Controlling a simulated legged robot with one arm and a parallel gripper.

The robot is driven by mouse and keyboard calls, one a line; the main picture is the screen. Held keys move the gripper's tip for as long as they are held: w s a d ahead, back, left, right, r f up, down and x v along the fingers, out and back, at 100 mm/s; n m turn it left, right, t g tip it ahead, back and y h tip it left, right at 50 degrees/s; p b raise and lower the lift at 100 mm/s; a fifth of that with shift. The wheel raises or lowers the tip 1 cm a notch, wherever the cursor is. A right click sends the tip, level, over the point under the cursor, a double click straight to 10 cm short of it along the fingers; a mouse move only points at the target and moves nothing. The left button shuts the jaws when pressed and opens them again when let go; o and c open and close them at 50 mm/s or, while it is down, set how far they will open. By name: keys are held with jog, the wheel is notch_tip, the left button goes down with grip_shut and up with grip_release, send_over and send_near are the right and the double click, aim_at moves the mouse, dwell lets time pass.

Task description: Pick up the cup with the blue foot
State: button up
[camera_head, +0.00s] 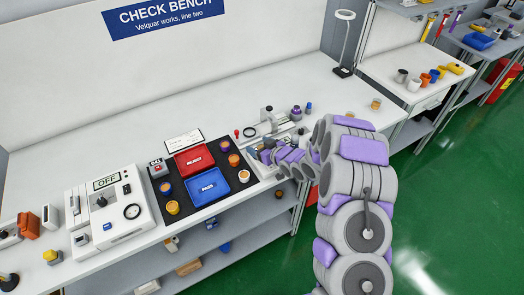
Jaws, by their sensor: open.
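Several small cups stand on a black mat (197,145). An orange cup (234,160), an orange-and-white cup (244,176) and a purple-and-orange cup (224,146) are along its right side. My gripper (264,156) is open, low over the bench just right of the mat. It is small in view, and my arm hides part of the bench behind it.
A red REJECT tray (194,160) and a blue PASS tray (208,186) lie on the mat. A control box (118,207) stands left. A metal fixture (268,124) stands behind my gripper. More cups, including a white one (414,85), stand on the right bench.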

jog(key=shift+w+a+f, duration=0.1)
jog(key=shift+w+a, duration=0.05)
jog(key=shift+a, duration=0.05)
jog(key=c, duration=1.1)
